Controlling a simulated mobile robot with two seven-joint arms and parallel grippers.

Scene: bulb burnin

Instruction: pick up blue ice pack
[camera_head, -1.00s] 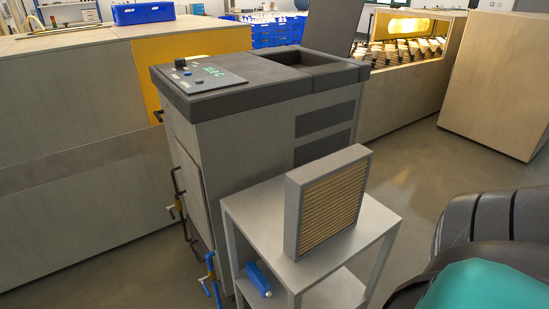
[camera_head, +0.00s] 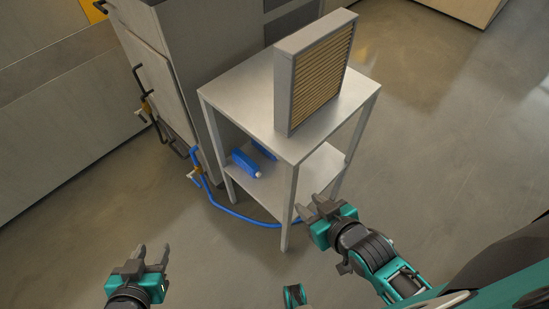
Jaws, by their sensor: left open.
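A blue block-shaped item with a whitish end (camera_head: 246,163) lies on the lower shelf of a grey metal stand (camera_head: 317,165). A second blue item (camera_head: 264,149) lies just behind it, partly hidden. Which of the two is the ice pack I cannot tell. My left gripper (camera_head: 154,251) is open and empty over the floor at the lower left, apart from the stand. My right gripper (camera_head: 309,206) looks open and empty; in the picture it sits by the stand's front leg, to the right of the blue items.
A filter panel with a pleated tan face (camera_head: 322,75) stands upright on the stand's top. A blue hose (camera_head: 236,214) runs low past the stand's legs. A grey cabinet (camera_head: 180,60) with handles stands behind left. The floor (camera_head: 430,150) at right is clear.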

